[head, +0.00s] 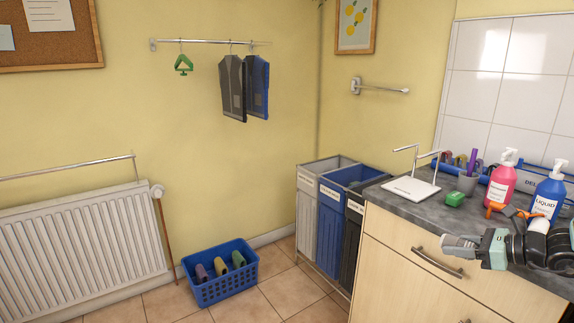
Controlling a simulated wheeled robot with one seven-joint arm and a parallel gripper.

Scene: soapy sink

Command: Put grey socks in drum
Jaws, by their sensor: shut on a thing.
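My gripper (464,248) is at the right, in front of the wooden drawer unit and near the counter edge. It points left, with a teal body behind its tip. It is shut on a small pale grey thing, which looks like the grey socks; the fingers and the socks are hard to tell apart at this size. No drum shows in this view.
A blue basket (222,289) on the tiled floor holds several rolled coloured things. Grey, blue and black bins (331,225) stand left of the drawer unit (410,262). Bottles (501,185) and a white stand (411,187) crowd the counter. A radiator (80,245) is at left.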

